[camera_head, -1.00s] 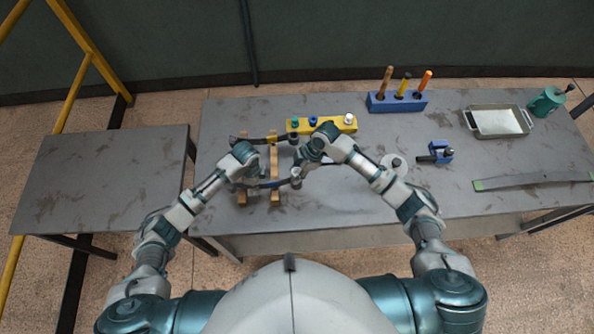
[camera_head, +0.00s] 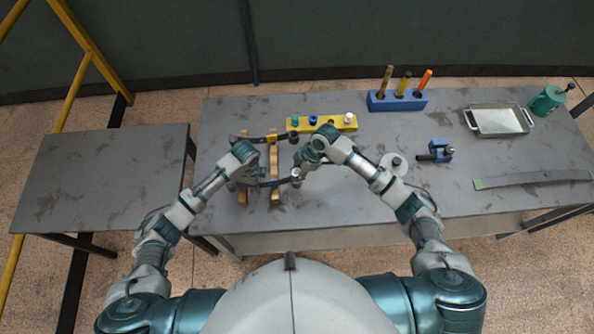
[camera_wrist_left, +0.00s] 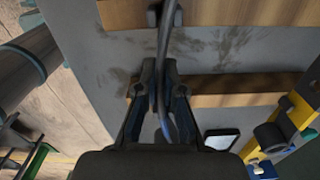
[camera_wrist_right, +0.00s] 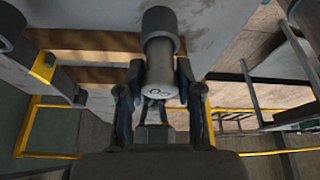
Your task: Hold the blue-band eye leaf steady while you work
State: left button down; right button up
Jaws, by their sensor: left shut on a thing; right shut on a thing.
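A dark curved leaf (camera_head: 275,183) with a bluish end lies across the near part of the wooden rack; I take it for the blue-band eye leaf. My left gripper (camera_head: 251,177) is shut on a leaf, whose thin dark strip (camera_wrist_left: 162,95) runs between the fingers in the left wrist view. My right gripper (camera_head: 297,172) is at the leaf's right end. In the right wrist view it is shut on a pale grey cylinder (camera_wrist_right: 160,70) with a dark collar. I cannot tell whether the collar is the leaf's eye, or whether the cylinder sits inside it.
The rack's wooden bars (camera_head: 274,150) carry another leaf (camera_head: 262,138) with a yellow band. A yellow block (camera_head: 335,123) with several coloured pieces stands behind. To the right are a blue tool holder (camera_head: 383,105), a blue clamp-like tool (camera_head: 440,153), a metal tray (camera_head: 495,121) and a loose flat leaf (camera_head: 530,181).

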aim_at(297, 172)
jog(key=shift+f, duration=0.9)
dwell(0.3)
jog(key=o, duration=1)
jog(key=o, duration=0.4)
jog(key=shift+o, duration=0.2)
jog(key=shift+r, duration=0.1)
jog(key=shift+r, duration=3.5)
